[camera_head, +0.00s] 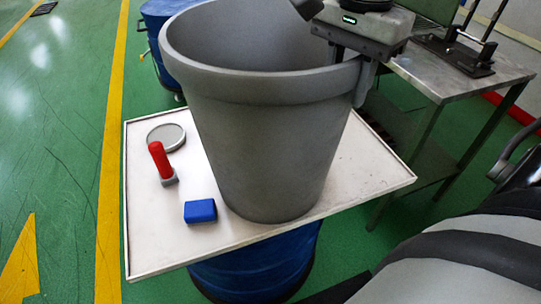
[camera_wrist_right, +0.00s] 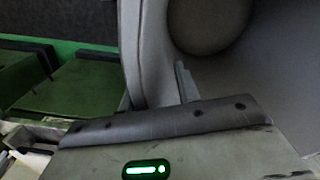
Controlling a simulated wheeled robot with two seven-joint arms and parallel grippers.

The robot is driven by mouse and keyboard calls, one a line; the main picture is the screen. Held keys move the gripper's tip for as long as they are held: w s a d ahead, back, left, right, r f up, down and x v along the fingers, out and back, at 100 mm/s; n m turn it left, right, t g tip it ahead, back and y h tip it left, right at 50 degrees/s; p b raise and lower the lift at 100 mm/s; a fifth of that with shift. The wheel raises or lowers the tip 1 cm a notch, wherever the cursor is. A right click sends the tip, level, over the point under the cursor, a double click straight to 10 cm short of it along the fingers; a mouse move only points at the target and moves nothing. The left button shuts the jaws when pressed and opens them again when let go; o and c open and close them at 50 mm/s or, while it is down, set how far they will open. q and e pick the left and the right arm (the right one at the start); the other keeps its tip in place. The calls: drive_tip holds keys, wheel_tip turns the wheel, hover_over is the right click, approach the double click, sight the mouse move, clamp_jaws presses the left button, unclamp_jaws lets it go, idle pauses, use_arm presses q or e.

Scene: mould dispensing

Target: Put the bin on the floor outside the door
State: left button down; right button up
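The bin (camera_head: 265,140) is a large grey tapered tub, open at the top. It stands upright on a white board-like tabletop (camera_head: 350,190). My right gripper (camera_head: 354,72) is at the right side of its rim, one finger inside and one outside, and looks shut on the wall. In the right wrist view the bin's wall (camera_wrist_right: 150,50) runs between the fingers of the right gripper (camera_wrist_right: 155,90), filling the gap. My left gripper is not in view. No door shows.
A grey disc (camera_head: 166,137), a red-handled stamp-like tool (camera_head: 161,162) and a blue block (camera_head: 200,211) lie left of the bin. Blue drums (camera_head: 255,268) stand below and behind. A metal table (camera_head: 450,75) is at right. Green floor (camera_head: 60,130) with yellow lines is clear at left.

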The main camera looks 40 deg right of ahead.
clamp_jaws()
drive_tip(key=shift+s+f, duration=0.1)
drive_tip(key=shift+s, duration=0.05)
idle(1.1)
idle(0.3)
